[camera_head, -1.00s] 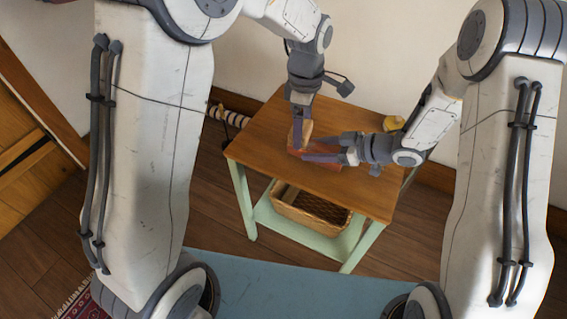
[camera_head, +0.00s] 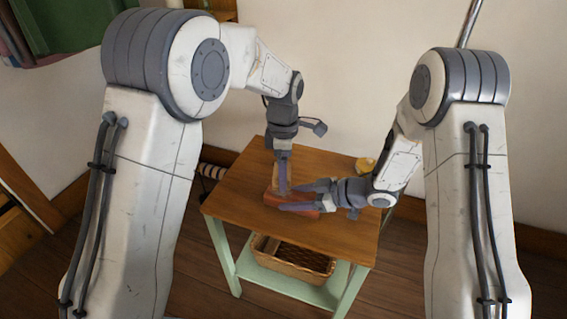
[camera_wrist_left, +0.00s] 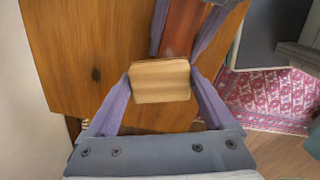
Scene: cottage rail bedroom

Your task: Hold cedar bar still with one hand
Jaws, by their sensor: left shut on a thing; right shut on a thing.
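The cedar bar, a reddish wooden bar (camera_head: 305,210), lies on the brown tabletop. My right gripper (camera_head: 298,196) comes in from the right, shut with a finger along each side of the bar. My left gripper (camera_head: 283,184) points down above the bar's left part and is shut on a pale wooden block (camera_wrist_left: 160,82). The left wrist view shows the bar (camera_wrist_left: 182,28) running away beyond the block, between the right gripper's fingers. Whether the block touches the bar cannot be told. Fingers hide part of the bar in the head view.
The small table (camera_head: 235,190) has a wooden top and pale green legs. A wicker basket (camera_head: 292,258) sits on its lower shelf. A small yellow thing (camera_head: 366,164) is at the table's back right corner. A white wall stands close behind. The tabletop's front is clear.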

